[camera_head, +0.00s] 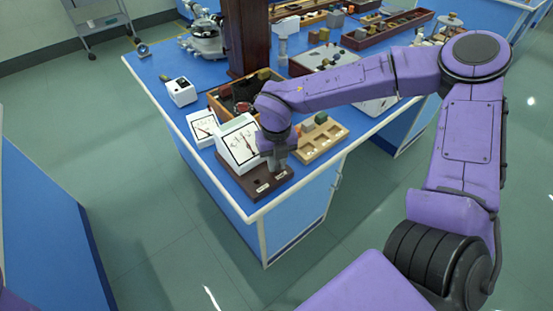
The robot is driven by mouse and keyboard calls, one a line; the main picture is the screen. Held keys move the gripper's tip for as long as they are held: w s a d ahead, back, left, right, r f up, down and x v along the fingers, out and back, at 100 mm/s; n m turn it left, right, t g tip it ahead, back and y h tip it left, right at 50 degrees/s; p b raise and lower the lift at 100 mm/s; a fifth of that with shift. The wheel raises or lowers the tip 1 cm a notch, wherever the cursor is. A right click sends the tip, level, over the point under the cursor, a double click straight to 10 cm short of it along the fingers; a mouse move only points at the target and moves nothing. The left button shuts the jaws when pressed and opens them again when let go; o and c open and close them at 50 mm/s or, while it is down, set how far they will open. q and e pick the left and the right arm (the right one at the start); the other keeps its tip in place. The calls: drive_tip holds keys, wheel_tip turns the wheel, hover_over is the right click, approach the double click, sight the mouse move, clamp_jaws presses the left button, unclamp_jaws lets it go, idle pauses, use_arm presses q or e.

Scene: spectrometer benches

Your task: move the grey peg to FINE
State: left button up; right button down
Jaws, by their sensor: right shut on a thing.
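My right gripper (278,163) reaches down over the dark brown board (249,182) at the near corner of the blue bench. It is shut on what I take to be the grey peg, which I cannot tell apart from the grey fingers. Two small pale labels (263,188) lie along the board's front; they are too small to read, so I cannot tell which is FINE. A white meter (237,146) with a needle stands on the board, just left of the gripper. My left gripper is not in view.
A light wooden tray (317,145) with coloured blocks is close to the right of the gripper. A second white meter (203,128), a white box (181,91) and a dark post (245,40) stand behind. The bench's front edge (300,188) is near.

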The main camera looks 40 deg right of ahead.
drive_tip(key=shift+f, duration=0.4)
drive_tip(key=c, duration=0.9)
unclamp_jaws()
drive_tip(key=shift+c, duration=0.2)
wheel_tip(320, 180, up, 11)
drive_tip(key=shift+f+b, duration=0.15)
drive_tip(key=shift+b, duration=0.2)
